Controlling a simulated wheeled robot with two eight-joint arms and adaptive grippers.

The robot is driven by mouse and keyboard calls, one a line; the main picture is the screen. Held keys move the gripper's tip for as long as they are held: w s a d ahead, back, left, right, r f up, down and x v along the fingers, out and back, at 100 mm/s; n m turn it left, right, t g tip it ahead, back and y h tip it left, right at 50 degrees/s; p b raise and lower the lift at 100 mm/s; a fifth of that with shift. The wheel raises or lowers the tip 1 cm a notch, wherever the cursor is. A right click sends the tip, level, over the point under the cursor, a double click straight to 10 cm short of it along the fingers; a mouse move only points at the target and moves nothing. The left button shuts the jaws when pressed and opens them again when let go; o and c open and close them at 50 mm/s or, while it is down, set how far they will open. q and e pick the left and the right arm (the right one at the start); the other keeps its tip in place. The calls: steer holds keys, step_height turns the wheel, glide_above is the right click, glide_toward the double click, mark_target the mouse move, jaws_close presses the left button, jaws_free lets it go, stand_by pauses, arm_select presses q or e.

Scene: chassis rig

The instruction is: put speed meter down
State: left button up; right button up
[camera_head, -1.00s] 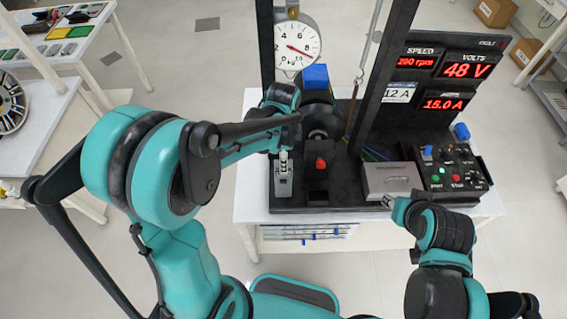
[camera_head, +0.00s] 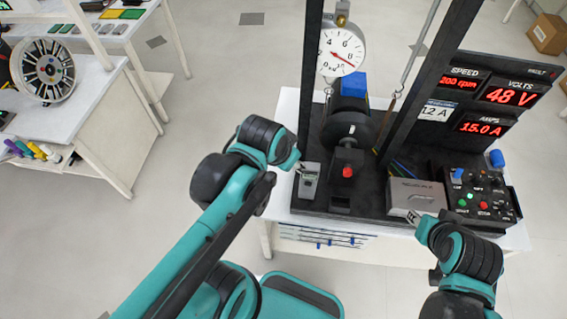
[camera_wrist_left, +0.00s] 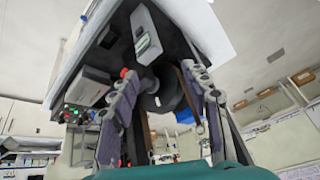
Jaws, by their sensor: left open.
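The speed meter, seemingly the small grey handheld device (camera_head: 309,182), sits at the front left corner of the rig's black base. In the left wrist view a grey device with a pale green display (camera_wrist_left: 146,35) lies beyond the fingers, apart from them. My left gripper (camera_head: 296,163) is just left of and above the device in the head view, its fingers mostly hidden by the wrist. The left wrist view shows its two fingers (camera_wrist_left: 160,88) spread with nothing between them. My right gripper (camera_head: 416,220) is by the grey metal box, its jaws too small to read.
The rig's black posts (camera_head: 308,70) hold a round dial scale (camera_head: 341,52). A red button (camera_head: 347,172) stands right of the device. The grey box (camera_head: 418,196), control panel (camera_head: 482,198) and red displays (camera_head: 488,95) are further right. A side table (camera_head: 98,130) stands left.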

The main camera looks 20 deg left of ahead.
arm_select(q)
steer(key=n, duration=0.1)
steer(key=s+n+t, duration=0.1)
steer(key=s+n, duration=0.1)
steer(key=shift+a+f+t, duration=0.25)
steer(key=shift+a+t, duration=0.05)
steer(key=shift+a, duration=0.05)
step_height(320, 180, down, 13)
steer(key=b, duration=1.2)
steer(key=shift+r+b, duration=0.15)
steer(key=shift+b, duration=0.25)
